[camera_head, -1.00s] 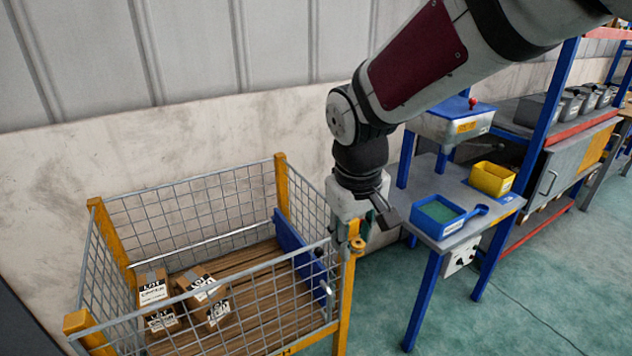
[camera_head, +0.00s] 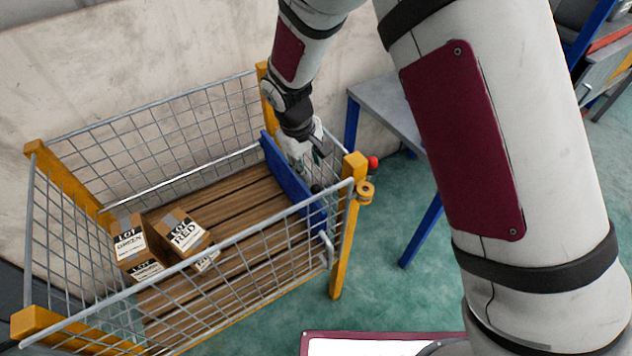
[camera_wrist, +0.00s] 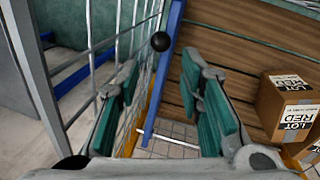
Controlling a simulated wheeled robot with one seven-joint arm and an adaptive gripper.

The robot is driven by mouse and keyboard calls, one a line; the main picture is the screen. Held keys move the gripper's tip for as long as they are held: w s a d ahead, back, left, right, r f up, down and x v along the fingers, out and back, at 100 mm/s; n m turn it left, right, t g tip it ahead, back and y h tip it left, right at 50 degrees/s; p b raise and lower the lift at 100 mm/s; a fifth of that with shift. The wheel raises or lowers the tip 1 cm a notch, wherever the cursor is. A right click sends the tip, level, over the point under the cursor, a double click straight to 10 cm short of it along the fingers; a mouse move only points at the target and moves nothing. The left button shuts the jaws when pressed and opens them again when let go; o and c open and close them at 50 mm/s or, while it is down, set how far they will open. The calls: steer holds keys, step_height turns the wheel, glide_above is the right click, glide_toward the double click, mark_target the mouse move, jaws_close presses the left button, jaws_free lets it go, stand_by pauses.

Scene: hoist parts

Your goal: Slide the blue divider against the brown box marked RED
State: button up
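The blue divider (camera_head: 290,183) stands upright across the right end of a wire-sided cage. Its black knob (camera_head: 316,188) shows near the right mesh. The brown box marked RED (camera_head: 187,237) sits on the slatted floor towards the left, with bare floor between it and the divider. My gripper (camera_head: 318,148) is above the divider's right side. In the wrist view my gripper (camera_wrist: 165,110) is open, its green-padded fingers apart. The blue divider (camera_wrist: 164,85) and knob (camera_wrist: 160,41) show between and beyond them, untouched as far as I see. The RED box (camera_wrist: 285,103) is at the right.
A brown box marked GREEN (camera_head: 129,243) stands just left of the RED one. The cage has mesh walls, yellow corner posts (camera_head: 340,250) and a wooden floor (camera_head: 235,205). A grey table (camera_head: 385,105) with blue legs stands behind right. Green floor lies outside.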

mark_target(314, 187)
steer(key=f, duration=0.3)
steer(key=w+d+f, duration=0.1)
steer(key=f, duration=0.6)
steer(key=shift+w+d, duration=0.15)
jaws_close()
